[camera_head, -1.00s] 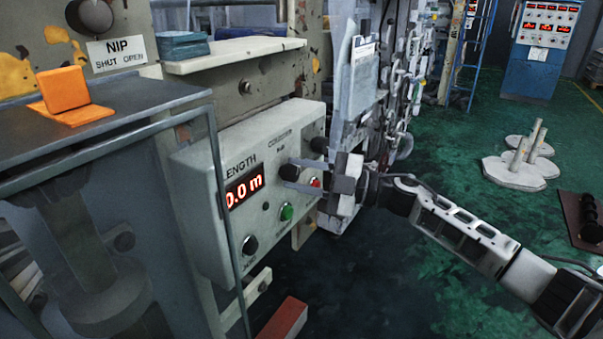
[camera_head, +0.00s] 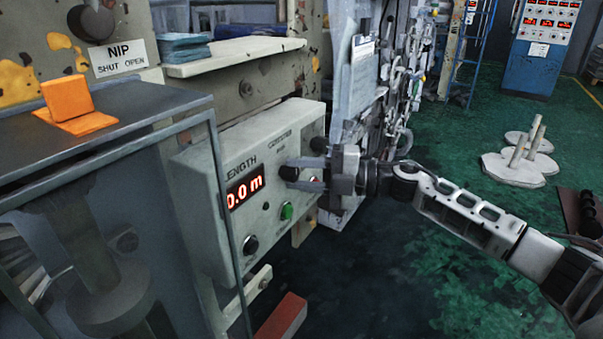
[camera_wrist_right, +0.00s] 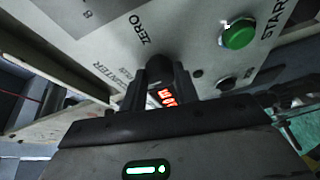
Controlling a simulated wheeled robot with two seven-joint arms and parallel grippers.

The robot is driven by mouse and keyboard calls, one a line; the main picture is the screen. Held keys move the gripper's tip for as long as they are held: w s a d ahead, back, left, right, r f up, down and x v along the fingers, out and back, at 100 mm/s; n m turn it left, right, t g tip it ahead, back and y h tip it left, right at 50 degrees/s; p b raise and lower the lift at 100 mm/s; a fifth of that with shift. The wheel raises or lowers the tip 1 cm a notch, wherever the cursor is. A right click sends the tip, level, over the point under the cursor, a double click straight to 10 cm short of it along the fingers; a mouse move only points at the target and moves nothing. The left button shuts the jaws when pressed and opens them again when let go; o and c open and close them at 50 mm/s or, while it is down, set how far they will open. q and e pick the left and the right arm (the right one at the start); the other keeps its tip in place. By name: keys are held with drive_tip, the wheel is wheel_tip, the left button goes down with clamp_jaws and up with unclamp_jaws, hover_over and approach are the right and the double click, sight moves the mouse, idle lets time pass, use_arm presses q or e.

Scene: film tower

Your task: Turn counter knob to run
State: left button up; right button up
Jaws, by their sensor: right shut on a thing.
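The counter box (camera_head: 213,172) is a pale panel with the word LENGTH and a red display (camera_head: 245,190) reading 0.0 m. My right gripper (camera_head: 296,170) is at the upper middle of its face, shut on the dark counter knob (camera_head: 288,173). The fingers hide much of the knob and any pointer mark, so I cannot tell its setting. In the right wrist view, the fingers (camera_wrist_right: 160,78) reach to the panel beside the word ZERO, and part of the red display shows between them. My left gripper is not in view.
A green button (camera_head: 286,212) and a black knob (camera_head: 250,245) sit lower on the panel. A dark cabinet (camera_head: 100,130) with an orange block (camera_head: 68,100) stands left.

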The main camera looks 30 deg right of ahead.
drive_tip(key=shift+f, duration=0.1)
drive_tip(key=o, duration=1)
drive_tip(key=shift+c, duration=0.2)
drive_tip(key=b+v, duration=0.2)
drive_tip(key=v, duration=1.4)
